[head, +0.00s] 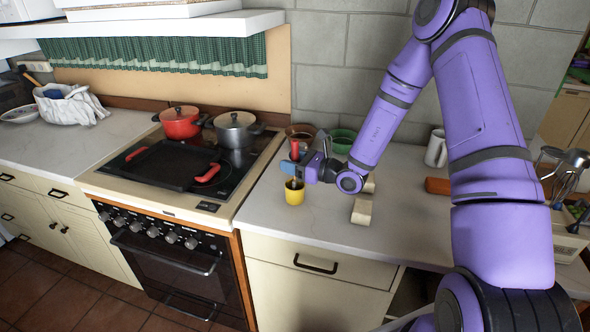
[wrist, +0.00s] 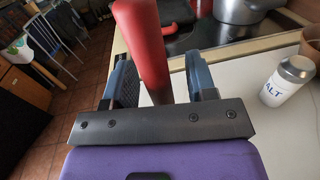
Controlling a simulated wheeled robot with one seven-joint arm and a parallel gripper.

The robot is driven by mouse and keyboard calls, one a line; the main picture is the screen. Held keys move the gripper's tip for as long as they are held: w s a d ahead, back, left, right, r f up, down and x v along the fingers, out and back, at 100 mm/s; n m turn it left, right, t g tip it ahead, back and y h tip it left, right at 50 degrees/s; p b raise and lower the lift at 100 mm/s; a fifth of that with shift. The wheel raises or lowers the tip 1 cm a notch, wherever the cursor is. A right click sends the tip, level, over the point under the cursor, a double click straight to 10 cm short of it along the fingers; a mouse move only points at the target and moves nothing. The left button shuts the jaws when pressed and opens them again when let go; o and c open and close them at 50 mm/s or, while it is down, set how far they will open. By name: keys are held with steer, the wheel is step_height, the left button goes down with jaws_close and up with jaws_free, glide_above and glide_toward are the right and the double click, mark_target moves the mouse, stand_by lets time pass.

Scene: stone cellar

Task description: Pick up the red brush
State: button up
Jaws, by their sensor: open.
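The red brush (head: 295,149) shows as a red handle standing upright at my gripper (head: 299,163), above a yellow cup (head: 295,196) on the counter right of the stove. In the wrist view, the red handle (wrist: 148,45) rises between the two blue-grey fingers of my gripper (wrist: 157,70). The fingers are open, one on each side of the handle, with a gap showing at the right finger. My gripper hides the brush's lower part in the head view, so I cannot tell how it sits in the cup.
A black griddle pan (head: 170,164) with red handles, a red pot (head: 180,122) and a steel pot (head: 236,128) are on the stove. A salt shaker (wrist: 290,80) stands right of my gripper in the wrist view.

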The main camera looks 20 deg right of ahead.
steer(key=shift+w+a, duration=0.3)
steer(key=shift+w, duration=0.05)
jaws_close()
steer(key=shift+r, duration=0.2)
step_height(320, 180, up, 10)
steer(key=f, duration=0.1)
steer(key=w+d+f+m+t+h, duration=0.3)
steer(key=d+f+m+t+h, duration=0.1)
steer(key=d+h, duration=0.3)
steer(key=shift+d+m+h, duration=0.15)
steer(key=shift+m+h, duration=0.15)
steer(key=shift+m, duration=0.5)
